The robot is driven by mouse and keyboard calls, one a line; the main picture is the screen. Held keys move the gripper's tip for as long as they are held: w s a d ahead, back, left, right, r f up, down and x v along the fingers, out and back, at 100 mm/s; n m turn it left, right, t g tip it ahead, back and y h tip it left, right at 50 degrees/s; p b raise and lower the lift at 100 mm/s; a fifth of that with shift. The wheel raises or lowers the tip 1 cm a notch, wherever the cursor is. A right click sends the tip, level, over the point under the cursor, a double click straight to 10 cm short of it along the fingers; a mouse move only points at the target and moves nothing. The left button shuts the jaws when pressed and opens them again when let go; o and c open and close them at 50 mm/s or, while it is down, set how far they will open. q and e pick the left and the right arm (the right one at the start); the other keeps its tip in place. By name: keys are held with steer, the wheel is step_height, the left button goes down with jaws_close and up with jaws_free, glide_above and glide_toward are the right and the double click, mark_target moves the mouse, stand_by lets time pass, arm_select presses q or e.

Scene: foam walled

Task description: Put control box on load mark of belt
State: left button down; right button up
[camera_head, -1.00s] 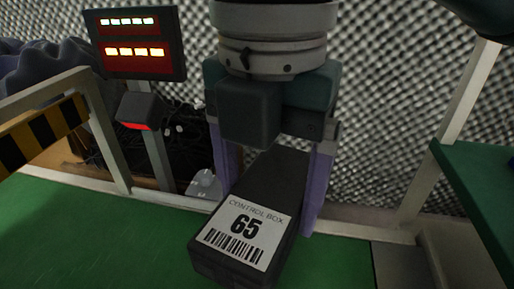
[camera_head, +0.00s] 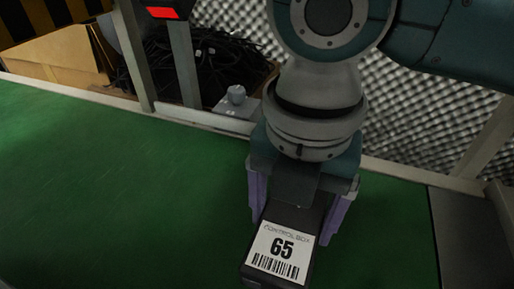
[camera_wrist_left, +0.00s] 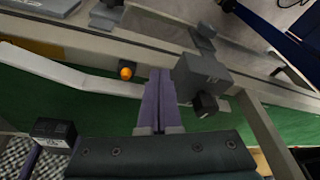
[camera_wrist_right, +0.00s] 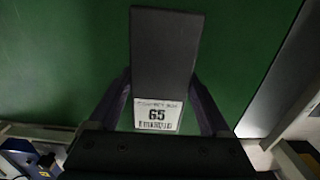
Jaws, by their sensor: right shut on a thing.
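The control box (camera_head: 280,258) is a dark grey block with a white label reading "CONTROL BOX 65" and a barcode. My right gripper (camera_head: 292,222) is shut on it, one purple finger on each side, at the bottom of the head view. In the right wrist view the box (camera_wrist_right: 165,60) lies between the fingers in front of green surface. The green belt (camera_head: 130,190) runs across the head view; whether the box touches it I cannot tell. I see no load mark. My left gripper (camera_wrist_left: 156,100) shows only in its wrist view, its fingers together and empty.
A pale rail (camera_head: 205,118) runs along the belt's far edge, with posts. Behind it are a cardboard box (camera_head: 55,60), black cables (camera_head: 200,65) and a small grey knob (camera_head: 237,95). A grey plate (camera_head: 470,235) borders the belt at right. The belt's left part is clear.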

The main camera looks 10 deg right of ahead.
mark_target(293, 214)
step_height(293, 214, down, 5)
steer(key=b, duration=0.2)
steer(key=shift+r+b, duration=0.2)
steer(key=shift+b, duration=0.2)
steer(key=shift+r, duration=0.1)
steer(key=o, duration=1.6)
steer(key=shift+c, duration=0.2)
step_height(293, 214, up, 11)
steer(key=p, duration=0.7)
steer(key=shift+r, duration=0.5)
